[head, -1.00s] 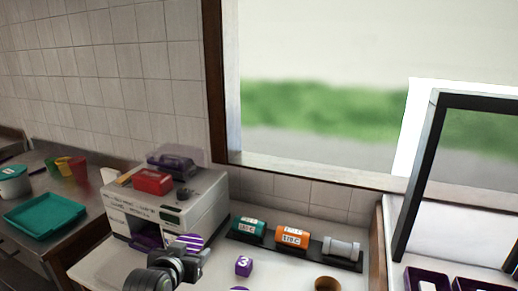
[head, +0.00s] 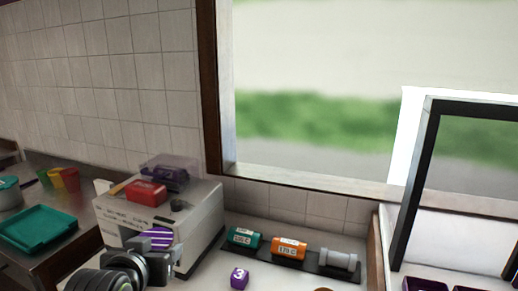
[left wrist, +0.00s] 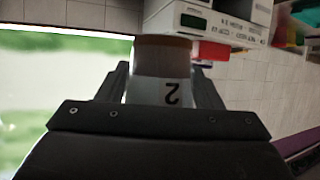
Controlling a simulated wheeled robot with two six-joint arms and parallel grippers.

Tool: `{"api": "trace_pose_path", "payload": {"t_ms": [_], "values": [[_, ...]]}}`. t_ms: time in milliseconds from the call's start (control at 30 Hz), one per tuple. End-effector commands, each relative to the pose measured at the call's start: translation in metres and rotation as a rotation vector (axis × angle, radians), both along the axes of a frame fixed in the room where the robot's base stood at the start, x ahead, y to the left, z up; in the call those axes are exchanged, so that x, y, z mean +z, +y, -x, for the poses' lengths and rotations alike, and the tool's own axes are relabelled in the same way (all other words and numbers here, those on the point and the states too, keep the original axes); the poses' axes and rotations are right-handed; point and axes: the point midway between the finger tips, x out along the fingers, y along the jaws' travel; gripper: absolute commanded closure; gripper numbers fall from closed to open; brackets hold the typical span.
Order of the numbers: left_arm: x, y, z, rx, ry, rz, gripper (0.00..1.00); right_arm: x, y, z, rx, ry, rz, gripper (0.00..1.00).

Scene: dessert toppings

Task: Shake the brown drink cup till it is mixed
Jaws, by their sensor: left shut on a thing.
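My left gripper (head: 150,256) is in the lower left of the head view, in front of the white machine. It is shut on a cup, whose purple and white striped part (head: 158,238) shows above the fingers. In the left wrist view the cup (left wrist: 160,62) sits between the fingers, pale with a brownish band at its upper end and an upside-down "2" on its side. Its contents are not visible, and the gripper hides part of it. My right gripper is not in view.
The white machine (head: 205,212) carries a red box (head: 146,192). A teal tray (head: 38,230) lies on the left table. A black frame (head: 415,185) stands right.

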Motion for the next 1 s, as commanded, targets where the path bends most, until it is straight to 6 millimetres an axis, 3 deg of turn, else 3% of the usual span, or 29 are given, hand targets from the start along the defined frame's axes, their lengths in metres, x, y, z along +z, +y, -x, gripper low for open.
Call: {"api": "trace_pose_path", "payload": {"t_ms": [33,133,267,333,367,500,533,567,700,1000], "values": [[-0.028,0.0,0.003,0.003,0.027,0.009,0.66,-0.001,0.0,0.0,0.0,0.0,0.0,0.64],[-0.042,0.0,0.002,0.001,0.014,0.005,0.66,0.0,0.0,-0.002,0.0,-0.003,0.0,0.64],[0.001,0.0,-0.001,0.0,-0.009,-0.003,0.66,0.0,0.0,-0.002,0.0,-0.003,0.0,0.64],[0.009,0.0,0.0,0.0,0.0,-0.001,0.66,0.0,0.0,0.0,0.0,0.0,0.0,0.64],[0.006,0.0,0.001,0.001,0.007,0.002,0.66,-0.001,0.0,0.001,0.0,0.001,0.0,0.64],[-0.04,0.0,0.002,0.001,0.023,0.007,0.66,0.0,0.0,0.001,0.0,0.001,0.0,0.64],[-0.043,0.0,0.002,0.002,0.018,0.006,0.66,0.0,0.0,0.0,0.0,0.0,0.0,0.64],[-0.042,0.0,0.001,0.001,0.012,0.004,0.66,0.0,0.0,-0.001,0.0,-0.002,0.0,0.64],[0.005,0.0,-0.001,-0.001,-0.006,-0.003,0.66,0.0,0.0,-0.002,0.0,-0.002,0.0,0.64],[0.006,0.0,0.001,0.001,0.009,0.002,0.66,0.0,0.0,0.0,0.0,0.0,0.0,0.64]]}}
